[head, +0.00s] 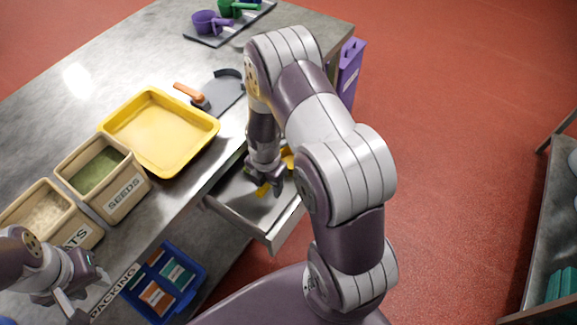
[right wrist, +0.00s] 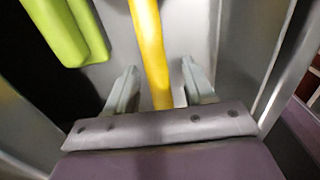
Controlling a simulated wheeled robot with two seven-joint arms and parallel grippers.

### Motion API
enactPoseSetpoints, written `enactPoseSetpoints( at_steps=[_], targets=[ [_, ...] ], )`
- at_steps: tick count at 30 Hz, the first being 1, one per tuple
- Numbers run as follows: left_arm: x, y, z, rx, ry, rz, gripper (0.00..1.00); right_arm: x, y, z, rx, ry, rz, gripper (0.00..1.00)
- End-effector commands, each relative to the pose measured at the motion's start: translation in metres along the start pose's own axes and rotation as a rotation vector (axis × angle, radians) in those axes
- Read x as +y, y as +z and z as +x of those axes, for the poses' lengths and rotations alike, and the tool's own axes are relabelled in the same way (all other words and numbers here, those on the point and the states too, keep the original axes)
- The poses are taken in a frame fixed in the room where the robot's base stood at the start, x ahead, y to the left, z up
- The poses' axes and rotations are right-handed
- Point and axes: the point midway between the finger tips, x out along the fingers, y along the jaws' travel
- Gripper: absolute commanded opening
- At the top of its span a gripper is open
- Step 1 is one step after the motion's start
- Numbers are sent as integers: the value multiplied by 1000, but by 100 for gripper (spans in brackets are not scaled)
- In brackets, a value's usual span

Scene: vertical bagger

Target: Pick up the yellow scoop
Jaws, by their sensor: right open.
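The yellow scoop (head: 263,190) lies in the open metal drawer (head: 254,207) under the table's right side, partly hidden by my right arm. In the right wrist view its yellow handle (right wrist: 150,50) runs down between the two fingers of my right gripper (right wrist: 157,88). The fingers stand on either side of the handle with gaps, and the gripper is open. In the head view my right gripper (head: 274,184) is inside the drawer. My left gripper (head: 75,300) is at the lower left, near the table's front edge; its jaw opening is hard to judge.
A lime-green object (right wrist: 68,30) lies left of the handle in the drawer. The drawer walls are close on both sides. A blue bin (head: 200,284) is below.

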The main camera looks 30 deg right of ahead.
Motion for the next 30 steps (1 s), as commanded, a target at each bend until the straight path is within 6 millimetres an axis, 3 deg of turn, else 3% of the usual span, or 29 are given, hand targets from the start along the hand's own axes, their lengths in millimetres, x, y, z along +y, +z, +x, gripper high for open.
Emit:
enactPoseSetpoints(
  at_steps=[4, 11, 14, 16, 17, 25, 30],
  targets=[
    [0, 0, 1, 0, 0, 0, 38, -1, 0, 23, 1, -1, 0, 53],
    [0, 0, 1, 0, 0, 0, 38, 0, 1, 26, -1, 1, 0, 53],
    [0, 0, 1, 0, 0, 0, 38, 0, 1, 26, -1, 1, 0, 27],
    [0, 0, 1, 0, 0, 0, 38, 0, 1, 26, -1, 1, 0, 4],
    [0, 0, 1, 0, 0, 0, 38, 0, 0, 26, -1, 1, 0, 0],
    [0, 0, 1, 0, 0, 0, 38, 0, 1, 24, -1, 2, 0, 0],
    [0, 0, -2, 0, 0, 0, 38, 1, 1, -9, -4, 6, 0, 0]
  ],
)
